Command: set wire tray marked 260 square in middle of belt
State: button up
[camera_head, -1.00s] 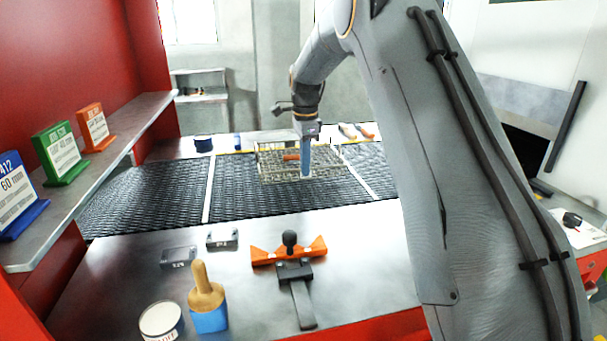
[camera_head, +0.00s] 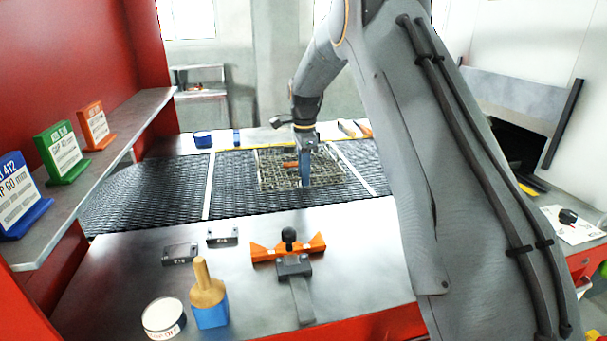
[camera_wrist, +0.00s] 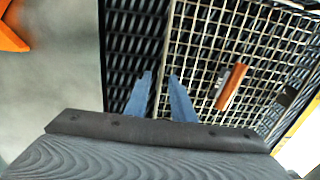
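The wire tray (camera_head: 335,178) lies on the dark mesh belt (camera_head: 150,190), between its two white cross lines and closer to the right one. An orange piece shows in it, also seen in the wrist view, where the tray grid (camera_wrist: 215,50) fills the upper right. No 260 mark is readable. My gripper (camera_head: 305,182) points down at the tray's near side. In the wrist view, its blue fingertips (camera_wrist: 160,76) are apart, one on each side of the tray's edge. I see no contact with the wire.
The steel bench in front holds an orange fixture (camera_head: 288,250), two small dark blocks (camera_head: 180,255), a blue-based brush (camera_head: 209,300) and a white tin (camera_head: 163,318). Signs stand on the left shelf (camera_head: 110,150). The belt's left part is clear.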

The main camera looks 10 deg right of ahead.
jog(key=shift+r, duration=0.1)
notch_tip(320, 180, up, 12)
jog(key=b, duration=0.3)
jog(key=shift+s, duration=0.1)
dwell(0.3)
